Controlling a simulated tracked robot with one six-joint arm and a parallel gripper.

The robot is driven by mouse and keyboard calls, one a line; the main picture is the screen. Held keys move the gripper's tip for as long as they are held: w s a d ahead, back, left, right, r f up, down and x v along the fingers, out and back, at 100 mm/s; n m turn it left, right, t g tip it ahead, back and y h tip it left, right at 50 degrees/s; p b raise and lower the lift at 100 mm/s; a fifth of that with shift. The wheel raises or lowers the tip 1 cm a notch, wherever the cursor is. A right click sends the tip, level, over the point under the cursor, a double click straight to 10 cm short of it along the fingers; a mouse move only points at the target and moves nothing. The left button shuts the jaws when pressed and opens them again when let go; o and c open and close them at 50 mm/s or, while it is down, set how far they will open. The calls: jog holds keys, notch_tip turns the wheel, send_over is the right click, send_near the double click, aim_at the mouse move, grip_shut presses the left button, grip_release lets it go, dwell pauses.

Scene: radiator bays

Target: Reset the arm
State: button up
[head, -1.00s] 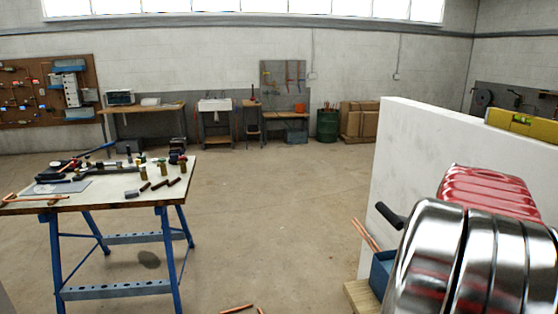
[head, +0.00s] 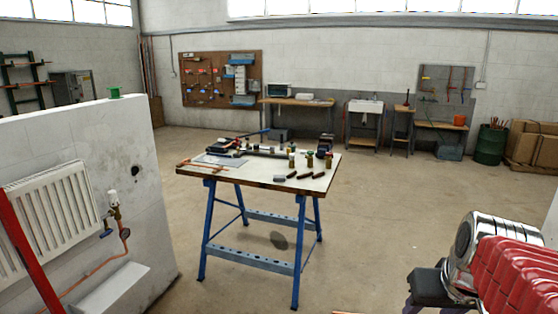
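My arm shows at the lower right of the head view, with ribbed red and polished silver links. A dark grey part at its left end (head: 432,288) looks like my gripper. It is cut off by the bottom edge, so its fingers cannot be made out and I see nothing held in it. It hangs over the floor, to the right of the blue-legged workbench (head: 322,178) and apart from it.
A low white wall (head: 125,150) stands at left, with a white radiator (head: 52,215), a valve (head: 115,205) and copper pipe. A red bar (head: 25,250) crosses the lower left. Fittings and tools lie on the workbench. The floor (head: 390,205) behind and right of it is clear.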

jog(key=s+a+f+n, duration=0.1)
jog(key=s+a, duration=0.2)
jog(key=a, duration=0.4)
jog(key=s+a+f+n+y, duration=0.1)
jog(key=s+a+f, duration=0.1)
jog(key=a, duration=0.6)
jog(key=shift+s+n+t, duration=0.3)
jog(key=shift+s+t, duration=0.1)
jog(key=shift+s, duration=0.25)
